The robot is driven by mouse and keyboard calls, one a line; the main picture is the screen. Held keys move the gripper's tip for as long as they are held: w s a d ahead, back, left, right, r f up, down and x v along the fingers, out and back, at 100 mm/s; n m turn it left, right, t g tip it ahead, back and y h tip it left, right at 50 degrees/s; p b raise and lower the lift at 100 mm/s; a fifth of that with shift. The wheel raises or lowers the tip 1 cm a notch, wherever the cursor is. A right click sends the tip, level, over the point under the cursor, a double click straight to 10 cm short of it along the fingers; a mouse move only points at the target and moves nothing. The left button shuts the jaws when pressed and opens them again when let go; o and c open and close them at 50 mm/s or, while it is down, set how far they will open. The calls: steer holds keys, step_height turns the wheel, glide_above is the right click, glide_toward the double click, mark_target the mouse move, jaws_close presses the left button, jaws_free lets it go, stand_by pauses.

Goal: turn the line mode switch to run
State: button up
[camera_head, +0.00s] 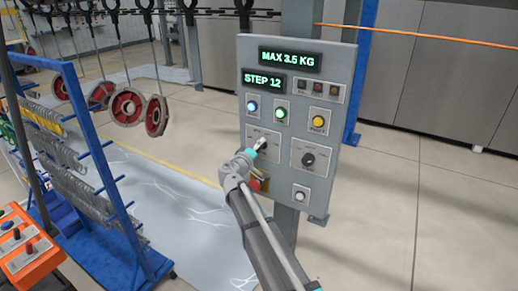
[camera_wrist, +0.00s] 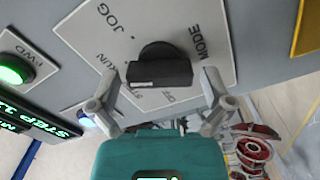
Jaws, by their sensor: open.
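The line mode switch (camera_wrist: 160,68) is a black knob with a bar handle on a light plate (camera_wrist: 85,30). In the wrist view, RUN and JOG are printed to its left, MODE to its right, and small, partly covered lettering below it. The bar lies across the picture; which label it points to I cannot tell. My gripper (camera_wrist: 160,76) is open, with one finger on each side of the bar and visible gaps between. In the head view, my gripper (camera_head: 262,144) is at the panel's left dial plate and hides most of that switch.
The grey control panel (camera_head: 335,65) also bears a second black dial (camera_head: 308,159), a yellow button (camera_head: 318,122), lit blue (camera_head: 252,107) and green buttons (camera_head: 280,113), and a white button (camera_head: 300,196). A blue hook rack (camera_head: 110,170) and red hanging wheels (camera_head: 127,107) are left.

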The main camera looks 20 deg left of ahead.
steer(key=shift+s, duration=0.15)
steer(key=s, duration=1.1)
steer(key=shift+s+a, duration=0.35)
steer(key=shift+a, duration=0.1)
steer(key=w+d+f+m+g+h, duration=0.2)
steer(key=d+f+g, duration=0.15)
steer(key=d, duration=0.75)
steer(key=w+d+f+m+g+h, duration=0.1)
steer(key=w+d+f+m+g, duration=0.2)
steer(key=d, duration=0.7)
steer(key=w+d+f+m+g+h, duration=0.1)
steer(key=d+f+m+g+h, duration=0.2)
steer(key=d, duration=0.8)
steer(key=s+d+f+m+g+y, duration=0.2)
steer(key=s+d, duration=0.5)
steer(key=d, duration=0.4)
steer(key=s+d+f+m+g+y, duration=0.2)
steer(key=s+d+f+g+y, duration=0.3)
steer(key=d, duration=0.7)
steer(key=s+f+g, duration=0.1)
steer(key=s+f, duration=0.1)
steer(key=s, duration=0.1)
steer(key=shift+d, duration=0.2)
steer(key=shift+g, duration=0.25)
